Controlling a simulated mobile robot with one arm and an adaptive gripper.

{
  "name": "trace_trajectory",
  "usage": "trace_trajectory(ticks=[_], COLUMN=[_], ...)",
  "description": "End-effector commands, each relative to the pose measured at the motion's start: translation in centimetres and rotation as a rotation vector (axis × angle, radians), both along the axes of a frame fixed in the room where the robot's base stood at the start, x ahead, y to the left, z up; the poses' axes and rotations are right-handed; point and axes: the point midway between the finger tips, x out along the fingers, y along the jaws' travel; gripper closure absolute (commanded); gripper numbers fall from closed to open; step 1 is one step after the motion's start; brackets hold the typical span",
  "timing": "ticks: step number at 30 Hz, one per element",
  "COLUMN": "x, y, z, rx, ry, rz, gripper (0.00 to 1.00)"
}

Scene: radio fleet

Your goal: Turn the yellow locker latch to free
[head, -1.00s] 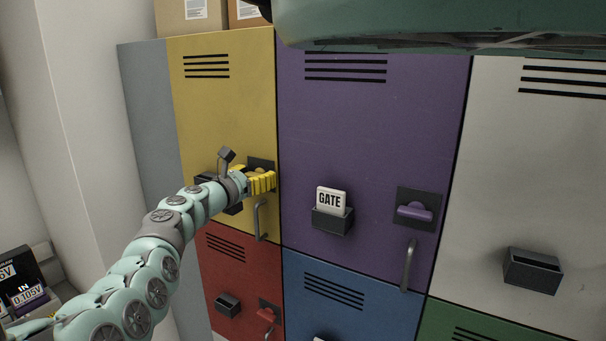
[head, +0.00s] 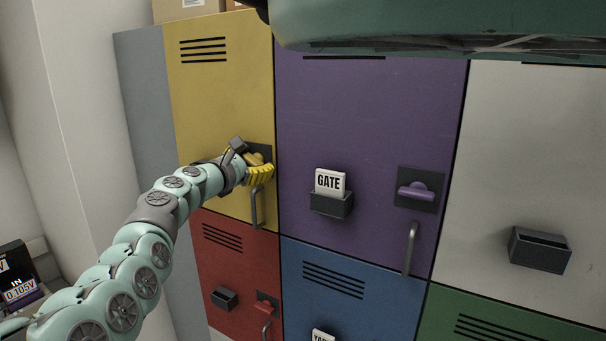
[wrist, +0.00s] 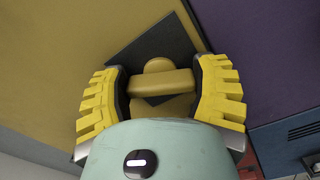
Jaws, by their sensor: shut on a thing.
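The yellow locker (head: 222,110) stands at the left of the bank in the head view. Its yellow latch (wrist: 160,82) shows in the wrist view as a bar with a round hub on a dark square plate (wrist: 152,55). My gripper (head: 258,170) is at this latch in the head view and hides most of it. In the wrist view its yellow ribbed fingers (wrist: 160,92) stand on either side of the bar and are shut on its ends. The bar lies nearly level between the fingers, while the plate looks tilted in that view.
A grey door handle (head: 257,207) hangs just below my gripper. A red locker (head: 238,265) is below.

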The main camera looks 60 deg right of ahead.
Motion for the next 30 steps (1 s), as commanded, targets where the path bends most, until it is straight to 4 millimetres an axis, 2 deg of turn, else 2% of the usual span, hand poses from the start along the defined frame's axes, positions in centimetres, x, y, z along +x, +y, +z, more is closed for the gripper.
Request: trace_trajectory(ticks=[11, 30], x=[-0.16, -0.32], y=[-0.01, -0.08], z=[-0.69, -0.7], rx=[0.027, 0.071], ry=[-0.36, -0.929], rz=[-0.003, -0.002], gripper=[0.71, 0.71])
